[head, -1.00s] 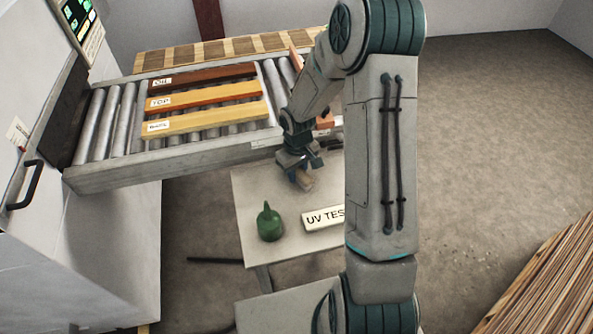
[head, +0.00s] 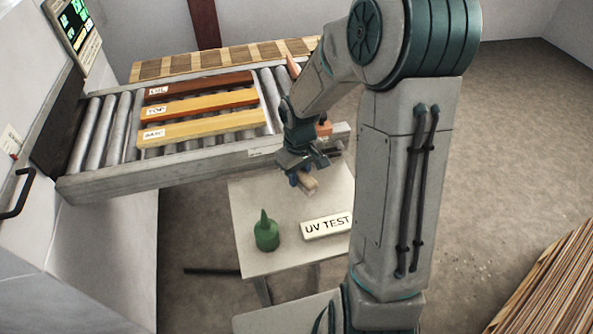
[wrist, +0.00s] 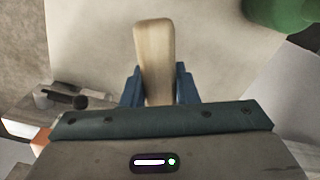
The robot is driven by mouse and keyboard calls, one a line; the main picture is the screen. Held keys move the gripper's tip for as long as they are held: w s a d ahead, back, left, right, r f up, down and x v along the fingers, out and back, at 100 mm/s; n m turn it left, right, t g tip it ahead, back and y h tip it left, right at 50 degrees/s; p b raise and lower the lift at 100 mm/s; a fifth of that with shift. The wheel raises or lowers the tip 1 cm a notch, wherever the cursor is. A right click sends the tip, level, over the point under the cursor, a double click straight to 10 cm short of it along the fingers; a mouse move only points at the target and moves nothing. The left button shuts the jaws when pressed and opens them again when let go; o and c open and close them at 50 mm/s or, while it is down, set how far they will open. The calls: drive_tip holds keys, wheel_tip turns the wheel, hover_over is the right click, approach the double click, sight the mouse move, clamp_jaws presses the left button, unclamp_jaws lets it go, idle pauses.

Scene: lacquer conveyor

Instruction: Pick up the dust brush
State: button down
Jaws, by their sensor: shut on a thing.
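The dust brush (head: 309,186) shows as a pale wooden handle over the small white table (head: 270,268). My gripper (head: 303,181) is shut on it, and the handle sticks out from the jaws toward the table's front. In the wrist view the handle (wrist: 154,50) sits between the two blue fingers (wrist: 159,88), which press on its sides. Its bristles are hidden in both views. The brush seems to be a little above the tabletop, but the gap is hard to judge.
A green bottle (head: 266,234) and a "UV TEST" block (head: 327,226) stand on the table near the brush. Behind is the roller conveyor (head: 105,135) with several labelled boards (head: 200,127). A stack of wooden strips (head: 550,285) lies at the lower right.

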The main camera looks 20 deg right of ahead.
drive_tip(key=s+b, duration=0.3)
drive_tip(key=s, duration=1)
drive_tip(key=shift+f, duration=0.2)
drive_tip(key=shift+s+f+b, duration=0.2)
drive_tip(key=shift+s+b, duration=0.15)
drive_tip(key=shift+b, duration=0.35)
drive_tip(key=shift+s+d+b, duration=0.1)
drive_tip(key=shift+s+b, duration=0.1)
drive_tip(key=shift+b, duration=0.4)
drive_tip(key=s+b, duration=0.2)
drive_tip(key=b, duration=0.1)
drive_tip(key=shift+r, duration=0.35)
drive_tip(key=c, duration=1.8)
unclamp_jaws()
drive_tip(key=shift+c, duration=1)
drive_tip(key=shift+w, duration=0.1)
